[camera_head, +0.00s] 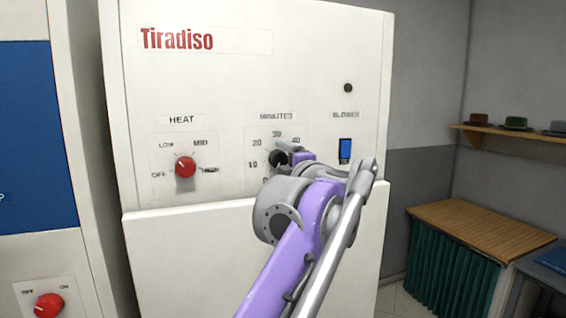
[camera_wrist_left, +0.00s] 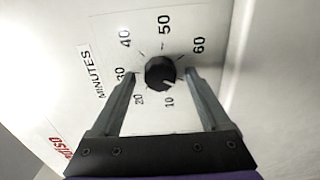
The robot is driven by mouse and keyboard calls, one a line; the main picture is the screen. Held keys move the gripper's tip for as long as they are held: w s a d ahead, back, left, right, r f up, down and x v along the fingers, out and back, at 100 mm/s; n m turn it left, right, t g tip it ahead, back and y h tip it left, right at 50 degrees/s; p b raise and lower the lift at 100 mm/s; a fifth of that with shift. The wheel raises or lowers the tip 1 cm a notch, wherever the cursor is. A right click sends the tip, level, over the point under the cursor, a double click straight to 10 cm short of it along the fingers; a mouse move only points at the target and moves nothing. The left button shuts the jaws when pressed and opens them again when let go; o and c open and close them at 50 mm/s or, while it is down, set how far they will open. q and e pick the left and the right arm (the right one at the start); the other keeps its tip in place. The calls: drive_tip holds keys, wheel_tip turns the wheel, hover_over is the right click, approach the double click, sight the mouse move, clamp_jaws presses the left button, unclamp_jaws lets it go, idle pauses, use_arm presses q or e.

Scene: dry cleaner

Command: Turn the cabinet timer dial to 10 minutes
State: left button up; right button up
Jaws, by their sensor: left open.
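The timer dial (camera_head: 277,158) is a small black round knob under the MINUTES label on the white cabinet (camera_head: 250,90). My arm partly hides its scale in the head view. In the left wrist view the dial (camera_wrist_left: 160,73) shows in full, with numbers around it, including 10 just below it. Where its pointer stands is too small to read surely. My left gripper (camera_head: 292,152) is at the dial in the head view. In the left wrist view the gripper (camera_wrist_left: 161,76) is open, its fingertips on either side of the knob with visible gaps.
A red HEAT knob (camera_head: 185,167) is left of the timer, and a blue BLOWER switch (camera_head: 345,150) is to its right. A wooden-topped table (camera_head: 480,232) with a green curtain stands at the right, below a shelf (camera_head: 530,135) of hats.

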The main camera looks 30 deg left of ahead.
use_arm(q)
clamp_jaws()
drive_tip(key=shift+m, duration=0.3)
drive_tip(key=m, duration=0.9)
idle(0.4)
idle(0.3)
unclamp_jaws()
